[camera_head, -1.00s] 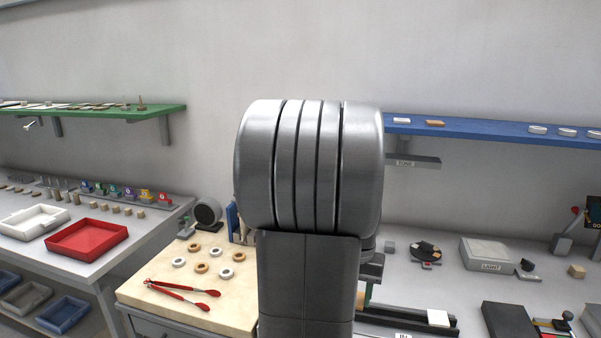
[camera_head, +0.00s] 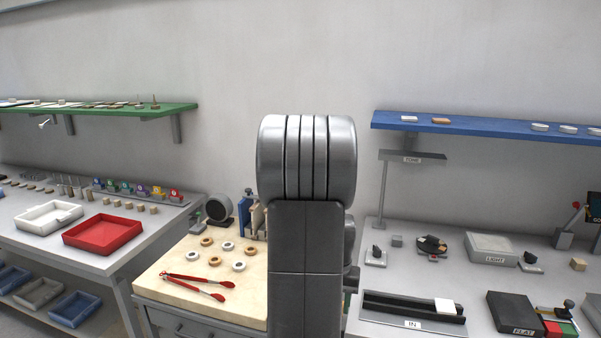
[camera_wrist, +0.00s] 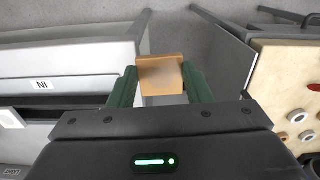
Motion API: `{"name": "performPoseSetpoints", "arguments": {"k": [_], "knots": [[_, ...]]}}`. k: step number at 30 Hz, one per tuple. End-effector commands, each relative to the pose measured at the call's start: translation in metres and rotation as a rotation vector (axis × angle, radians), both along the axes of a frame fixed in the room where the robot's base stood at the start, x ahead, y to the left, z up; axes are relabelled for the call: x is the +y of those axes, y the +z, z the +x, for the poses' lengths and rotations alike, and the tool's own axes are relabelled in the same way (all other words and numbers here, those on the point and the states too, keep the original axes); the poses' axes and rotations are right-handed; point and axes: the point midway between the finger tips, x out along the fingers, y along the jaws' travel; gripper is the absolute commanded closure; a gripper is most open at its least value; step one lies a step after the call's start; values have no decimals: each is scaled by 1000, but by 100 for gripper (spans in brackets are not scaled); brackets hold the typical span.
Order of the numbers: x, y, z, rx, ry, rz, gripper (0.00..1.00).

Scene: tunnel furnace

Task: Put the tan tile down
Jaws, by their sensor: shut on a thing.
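The tan tile (camera_wrist: 161,76) shows in the wrist view, held between the two green fingers of my gripper (camera_wrist: 160,84). My gripper is shut on the tile. The tile is above the gap between the grey bench with the IN label and the wooden-topped table. In the head view my own arm hides the gripper and the tile.
The wooden-topped table (camera_head: 165,290) bears several rings and red tongs (camera_head: 197,286). The dark IN tray (camera_head: 412,309) holds a white tile (camera_head: 446,306) at its right end. A red tray (camera_head: 103,234) and white tray (camera_head: 48,217) stand on the left bench. A blue shelf (camera_head: 480,126) hangs at right.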

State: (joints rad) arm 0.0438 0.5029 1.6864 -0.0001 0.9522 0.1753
Motion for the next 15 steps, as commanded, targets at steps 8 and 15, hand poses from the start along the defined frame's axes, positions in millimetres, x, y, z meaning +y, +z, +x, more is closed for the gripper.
{"name": "performPoseSetpoints", "arguments": {"k": [8, 15], "knots": [[46, -87, 32, 7, 123, 1, 78], [75, -140, 42, 4, 197, 0, 78]]}}
